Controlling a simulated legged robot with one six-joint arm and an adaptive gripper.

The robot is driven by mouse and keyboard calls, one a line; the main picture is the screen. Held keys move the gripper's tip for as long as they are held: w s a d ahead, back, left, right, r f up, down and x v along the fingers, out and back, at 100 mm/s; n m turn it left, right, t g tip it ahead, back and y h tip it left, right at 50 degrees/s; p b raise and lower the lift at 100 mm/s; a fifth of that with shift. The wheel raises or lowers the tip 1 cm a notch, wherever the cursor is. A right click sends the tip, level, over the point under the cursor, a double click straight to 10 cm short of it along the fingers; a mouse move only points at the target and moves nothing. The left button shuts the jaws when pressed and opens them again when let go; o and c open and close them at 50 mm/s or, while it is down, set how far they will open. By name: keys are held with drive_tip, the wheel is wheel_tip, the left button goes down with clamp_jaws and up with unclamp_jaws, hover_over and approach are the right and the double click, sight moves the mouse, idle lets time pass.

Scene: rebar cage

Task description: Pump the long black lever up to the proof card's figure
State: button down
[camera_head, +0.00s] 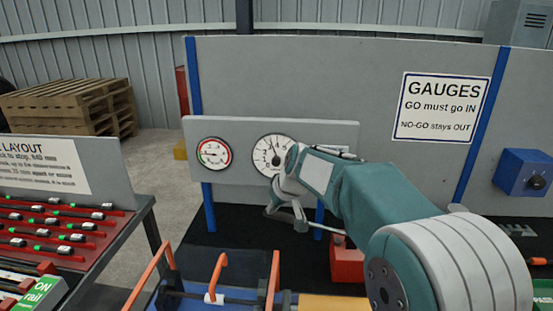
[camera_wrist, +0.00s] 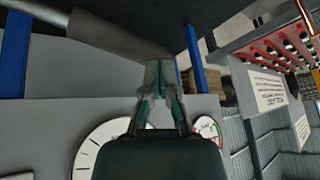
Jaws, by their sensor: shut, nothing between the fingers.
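My gripper (camera_head: 297,218) is shut with nothing in it, low in front of the gauge panel. In the wrist view its fingertips (camera_wrist: 160,72) come together at the end of a long dark bar, which looks like the lever (camera_wrist: 112,36). They overlap it in the picture; I cannot tell whether they touch. In the head view my arm hides most of that area. A large white dial (camera_head: 272,155) is partly covered by my wrist; its needle points up and slightly left. A smaller red-rimmed dial (camera_head: 214,153) is left of it. I cannot make out a proof card.
A red block (camera_head: 346,262) stands behind my forearm. Orange handles (camera_head: 217,277) rise in front. A red rack (camera_head: 62,235) of tools is at left, pallets (camera_head: 70,107) behind it. A GAUGES sign (camera_head: 443,107) and a blue box (camera_head: 524,172) are at right.

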sight(270, 217)
drive_tip(key=shift+a+f, duration=0.15)
drive_tip(key=shift+f, duration=0.65)
drive_tip(key=shift+a+f, duration=0.15)
drive_tip(key=shift+f, duration=0.55)
drive_tip(key=shift+a+f, duration=0.1)
drive_tip(key=shift+f, duration=0.45)
drive_tip(key=shift+f, duration=0.7)
